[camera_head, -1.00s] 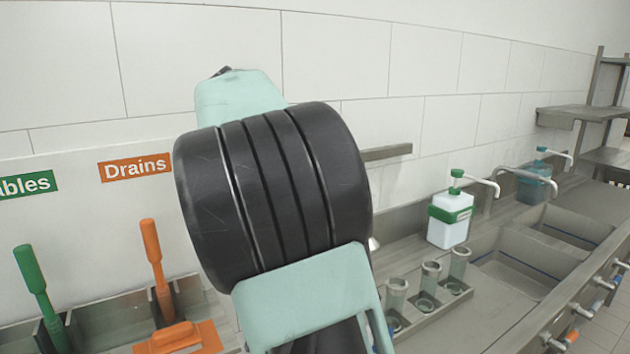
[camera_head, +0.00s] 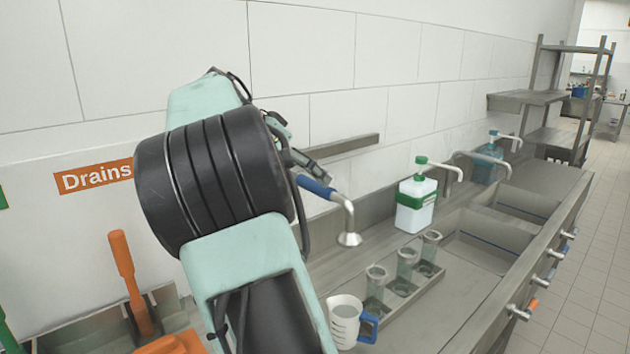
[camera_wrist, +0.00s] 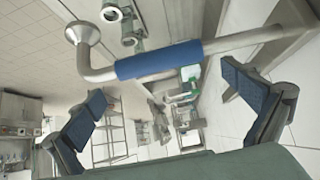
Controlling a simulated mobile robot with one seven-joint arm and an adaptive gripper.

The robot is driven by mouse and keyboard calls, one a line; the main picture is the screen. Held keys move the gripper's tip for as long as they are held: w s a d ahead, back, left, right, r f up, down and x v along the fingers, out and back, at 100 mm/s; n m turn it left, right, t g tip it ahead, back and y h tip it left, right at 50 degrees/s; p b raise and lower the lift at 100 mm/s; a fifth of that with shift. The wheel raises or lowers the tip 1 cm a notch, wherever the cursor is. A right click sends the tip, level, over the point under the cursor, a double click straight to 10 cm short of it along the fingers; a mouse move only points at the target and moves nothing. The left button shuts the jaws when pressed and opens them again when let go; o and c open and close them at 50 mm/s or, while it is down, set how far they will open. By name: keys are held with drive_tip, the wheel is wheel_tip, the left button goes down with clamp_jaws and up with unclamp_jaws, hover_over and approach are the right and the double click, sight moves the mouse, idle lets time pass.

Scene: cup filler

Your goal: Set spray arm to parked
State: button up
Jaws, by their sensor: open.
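The spray arm (camera_head: 347,212) is a bent metal pipe with a blue sleeve and a flared nozzle, standing out from the wall over the counter. In the wrist view the spray arm (camera_wrist: 158,63) crosses the upper middle, nozzle at the left. My gripper (camera_head: 308,166) is close to the blue sleeve in the head view and partly hidden by my arm. In the wrist view my gripper (camera_wrist: 165,100) is open, its blue-padded fingers wide apart with nothing held. The sleeve shows beyond the gap between them; I cannot tell if anything touches.
A white-green pump bottle (camera_head: 415,204) stands at the wall. Sinks (camera_head: 480,250) and a steel shelf (camera_head: 530,97) lie farther right.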

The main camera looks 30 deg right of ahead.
sight(312, 183)
drive_tip(key=x, duration=0.4)
drive_tip(key=shift+w+d+f, duration=0.1)
drive_tip(key=shift+d+f, duration=0.2)
drive_tip(key=c, duration=1.5)
drive_tip(key=shift+a+f, duration=0.15)
drive_tip(key=shift+a, duration=0.25)
drive_tip(key=shift+c, duration=0.4)
drive_tip(key=a+b, duration=0.1)
drive_tip(key=a, duration=0.1)
drive_tip(key=a+b, duration=0.1)
drive_tip(key=s+a, duration=0.1)
drive_tip(key=a, duration=0.1)
drive_tip(key=shift+a+b, duration=0.3)
drive_tip(key=shift+b, duration=0.1)
